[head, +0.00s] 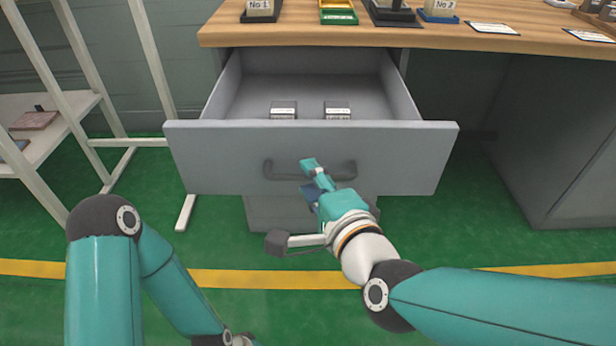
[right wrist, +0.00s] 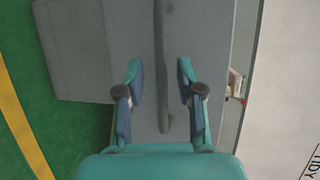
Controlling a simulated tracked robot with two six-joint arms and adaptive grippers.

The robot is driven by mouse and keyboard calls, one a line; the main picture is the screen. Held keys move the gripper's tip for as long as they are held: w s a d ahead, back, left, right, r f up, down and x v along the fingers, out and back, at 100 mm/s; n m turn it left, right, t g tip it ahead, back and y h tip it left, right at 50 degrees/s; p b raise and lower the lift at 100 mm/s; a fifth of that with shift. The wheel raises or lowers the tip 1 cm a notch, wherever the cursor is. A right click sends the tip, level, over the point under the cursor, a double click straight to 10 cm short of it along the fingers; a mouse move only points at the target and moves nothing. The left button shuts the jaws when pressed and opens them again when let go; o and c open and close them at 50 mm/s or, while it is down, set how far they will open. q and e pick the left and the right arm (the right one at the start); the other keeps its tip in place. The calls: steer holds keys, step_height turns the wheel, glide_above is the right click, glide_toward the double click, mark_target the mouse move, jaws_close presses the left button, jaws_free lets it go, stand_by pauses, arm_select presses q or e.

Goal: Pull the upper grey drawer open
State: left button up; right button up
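The upper grey drawer (head: 220,160) stands pulled well out from under the wooden worktop, its inside showing. Its dark bar handle (head: 268,169) is on the front panel. In the right wrist view the handle (right wrist: 164,60) runs between the two fingers of my right gripper (right wrist: 160,78). The fingers are apart, with a gap on each side of the bar. My left arm shows at the lower left of the head view, but its gripper is out of view.
Two small labelled boxes, one left (head: 284,110) and one right (head: 338,110), lie in the drawer. The worktop (head: 440,36) above carries trays and labelled items. A white rack (head: 60,130) stands at the left, a grey cabinet (head: 570,150) at the right. Green floor is free in front.

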steer(key=f+v, duration=0.1)
steer(key=v, duration=0.4)
steer(key=shift+s+d+r, duration=0.2)
steer(key=shift+s+r, duration=0.3)
steer(key=shift+f, duration=0.1)
steer(key=w+d+f+n+g+h+p, duration=0.1)
steer(key=w+d+f+n+g+h, duration=0.15)
steer(key=f, duration=0.95)
steer(key=w+d+f+n+g+h+p, duration=0.15)
steer(key=d+f+n+g, duration=0.25)
steer(key=f, duration=0.8)
steer(key=s+d+f+n+g+p, duration=0.1)
steer(key=s+d+f+n+g, duration=0.2)
steer(key=s+f, duration=0.55)
steer(key=s+d+f+n+g+p, duration=0.1)
steer(key=s+d+f+n+g, duration=0.2)
steer(key=s+f, duration=0.55)
step_height(320, 180, up, 37)
steer(key=w+m+p, duration=0.1)
steer(key=w+p, duration=0.1)
steer(key=p, duration=3.5)
steer(key=shift+f+g+y+p, duration=0.15)
steer(key=shift+g+y+p, duration=0.15)
steer(key=shift+g+p, duration=0.15)
